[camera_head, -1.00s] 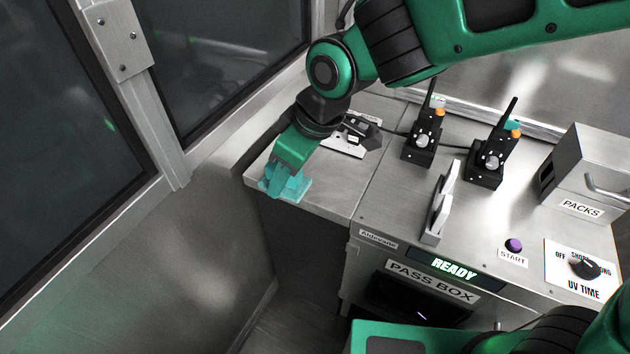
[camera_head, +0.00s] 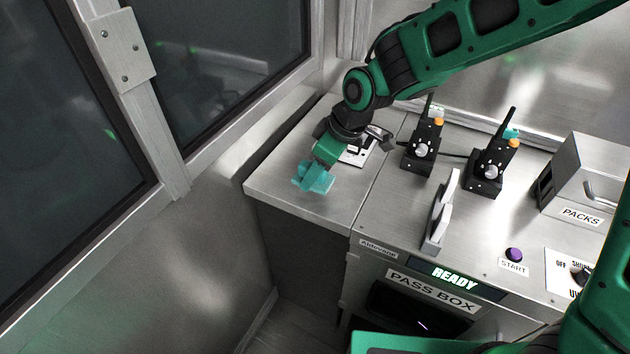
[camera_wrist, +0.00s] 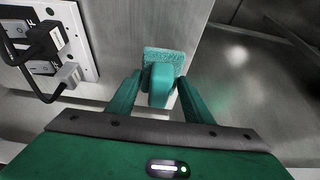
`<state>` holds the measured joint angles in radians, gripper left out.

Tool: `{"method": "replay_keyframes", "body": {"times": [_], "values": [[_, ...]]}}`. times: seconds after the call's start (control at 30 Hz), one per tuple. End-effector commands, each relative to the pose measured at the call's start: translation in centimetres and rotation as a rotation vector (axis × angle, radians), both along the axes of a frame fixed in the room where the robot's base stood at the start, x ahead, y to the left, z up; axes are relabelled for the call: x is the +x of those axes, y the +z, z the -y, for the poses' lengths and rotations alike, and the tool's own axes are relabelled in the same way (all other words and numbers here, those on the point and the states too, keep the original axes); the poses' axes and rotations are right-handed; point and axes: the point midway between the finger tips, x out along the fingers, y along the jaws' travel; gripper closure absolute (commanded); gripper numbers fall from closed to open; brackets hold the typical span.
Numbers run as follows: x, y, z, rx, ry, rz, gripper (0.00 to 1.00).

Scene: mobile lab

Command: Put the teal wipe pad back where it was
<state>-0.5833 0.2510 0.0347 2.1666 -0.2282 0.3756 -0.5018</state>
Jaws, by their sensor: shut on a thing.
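The teal wipe pad (camera_head: 318,179) is at the tip of my gripper (camera_head: 318,172), over the left part of the metal counter (camera_head: 281,193). In the wrist view, the pad (camera_wrist: 165,56) has a flat, rough teal base with a raised teal grip. My gripper (camera_wrist: 160,88) is shut on that grip, one finger on each side. I cannot tell whether the pad touches the counter or hangs just above it.
Two black radios, one (camera_head: 423,146) and another (camera_head: 492,160), stand to the right. A grey upright holder (camera_head: 441,212), a purple START button (camera_head: 514,254) and the PACKS box (camera_head: 584,180) are further right. Glazed panels border the left.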

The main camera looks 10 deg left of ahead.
Motion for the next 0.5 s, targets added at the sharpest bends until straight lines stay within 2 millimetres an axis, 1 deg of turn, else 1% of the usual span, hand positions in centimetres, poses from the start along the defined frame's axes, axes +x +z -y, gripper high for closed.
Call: {"method": "replay_keyframes", "body": {"times": [0.2, 0.3, 0.5], "values": [[-0.1, -2.8, 0.0, -0.003, 0.001, -0.004, 0.75], [-0.1, -3.7, 0.0, -0.002, 0.001, -0.003, 0.75], [-0.1, -3.8, 0.0, 0.000, 0.000, 0.000, 0.75]]}}
